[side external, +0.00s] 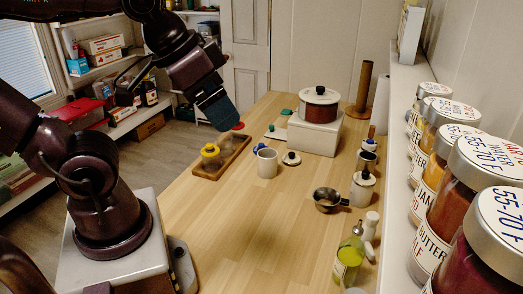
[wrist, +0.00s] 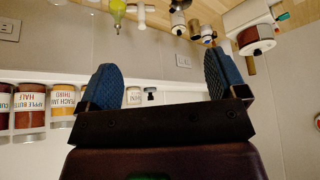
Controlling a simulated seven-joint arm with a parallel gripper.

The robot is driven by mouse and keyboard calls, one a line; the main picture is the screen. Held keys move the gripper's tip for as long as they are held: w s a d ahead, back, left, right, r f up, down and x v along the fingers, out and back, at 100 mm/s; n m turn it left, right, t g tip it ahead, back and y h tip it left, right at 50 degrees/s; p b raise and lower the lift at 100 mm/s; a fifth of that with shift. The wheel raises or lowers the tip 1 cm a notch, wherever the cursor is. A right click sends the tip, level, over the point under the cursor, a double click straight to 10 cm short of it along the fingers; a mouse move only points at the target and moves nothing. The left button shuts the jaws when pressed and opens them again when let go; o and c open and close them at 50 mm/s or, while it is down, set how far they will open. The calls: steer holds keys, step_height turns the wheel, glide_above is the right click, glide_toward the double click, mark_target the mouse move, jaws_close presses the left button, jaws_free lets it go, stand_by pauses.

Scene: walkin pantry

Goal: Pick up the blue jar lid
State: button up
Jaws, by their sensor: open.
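In the side view a small blue lid-like piece (side external: 259,147) shows just behind the white mug (side external: 267,163), on the wooden counter. A second small blue top (side external: 369,142) shows at the right, by the mugs; I cannot tell which is the jar lid. My gripper (side external: 219,112) hangs above the left side of the counter, to the left of and higher than the first blue piece. In the wrist view my gripper (wrist: 164,80) has its two blue fingers wide apart with nothing between them. No blue lid is clear there.
A wooden tray (side external: 221,167) holds a yellow-lidded jar (side external: 210,152); a red lid (side external: 238,126) is close to my fingers. A lidded pot (side external: 319,100) stands on a white box. A saucepan (side external: 327,199) and oil bottle (side external: 349,255) stand right. The front-middle counter is clear.

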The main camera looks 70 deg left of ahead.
steer(key=n+g+y, duration=0.2)
steer(key=n+g, duration=0.1)
steer(key=n, duration=0.6)
glide_toward(261, 144)
steer(key=x, duration=0.4)
steer(key=shift+d+f, duration=0.2)
steer(key=shift+f, duration=0.15)
steer(key=shift+a+x, duration=0.2)
steer(key=shift+x, duration=2.75)
steer(key=shift+w+r, duration=0.1)
steer(key=shift+c, duration=0.2)
steer(key=c, duration=1)
